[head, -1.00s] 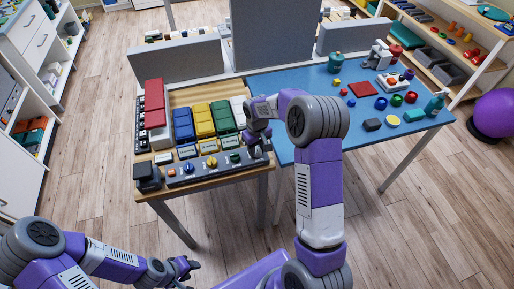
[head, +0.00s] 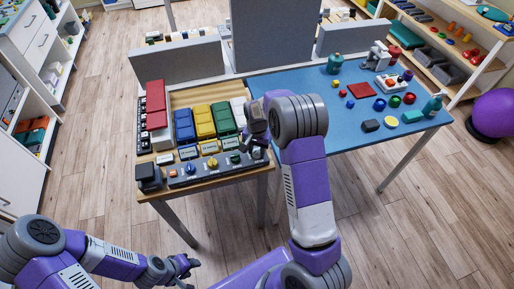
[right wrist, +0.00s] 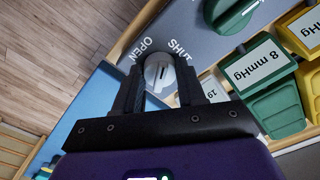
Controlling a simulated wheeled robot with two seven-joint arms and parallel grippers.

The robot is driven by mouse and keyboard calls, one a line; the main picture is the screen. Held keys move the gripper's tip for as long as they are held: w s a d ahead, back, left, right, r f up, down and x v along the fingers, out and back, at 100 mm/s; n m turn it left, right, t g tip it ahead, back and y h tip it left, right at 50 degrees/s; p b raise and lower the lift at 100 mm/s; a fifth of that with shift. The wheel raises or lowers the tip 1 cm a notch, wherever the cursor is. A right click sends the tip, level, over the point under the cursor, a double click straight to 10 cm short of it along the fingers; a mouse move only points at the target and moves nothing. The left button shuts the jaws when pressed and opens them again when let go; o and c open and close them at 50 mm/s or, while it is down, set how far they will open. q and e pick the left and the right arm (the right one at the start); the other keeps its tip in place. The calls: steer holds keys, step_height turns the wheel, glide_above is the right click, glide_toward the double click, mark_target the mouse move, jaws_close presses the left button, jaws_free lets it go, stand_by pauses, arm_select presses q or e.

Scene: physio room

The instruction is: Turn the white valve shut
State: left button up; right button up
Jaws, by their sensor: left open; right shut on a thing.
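The white valve (right wrist: 158,70) is a round, pale knob on a grey panel, with OPEN and SHUT printed on either side of it in the right wrist view. A short dark mark on its face points between the two words. My right gripper (right wrist: 160,82) is shut on the valve, one dark finger on each side. In the head view my right gripper (head: 257,146) is at the right end of the grey panel (head: 205,172), and my arm hides much of that spot. My left gripper (head: 187,267) is open and empty, low, in front of the table.
A green knob (right wrist: 232,10) is beside the valve on the panel. Yellow and green bins (head: 224,117) with labels stand behind the panel. A blue table (head: 385,145) with small coloured objects adjoins on the right. Floor in front is clear.

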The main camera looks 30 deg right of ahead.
mark_target(257, 150)
steer(key=m+p, duration=0.2)
steer(key=m, duration=0.4)
steer(key=shift+m, duration=0.4)
stand_by(0.3)
steer(key=o, duration=1.1)
steer(key=shift+c, duration=0.2)
step_height(257, 150, up, 8)
steer(key=shift+f+p, duration=0.2)
steer(key=shift+p, duration=0.65)
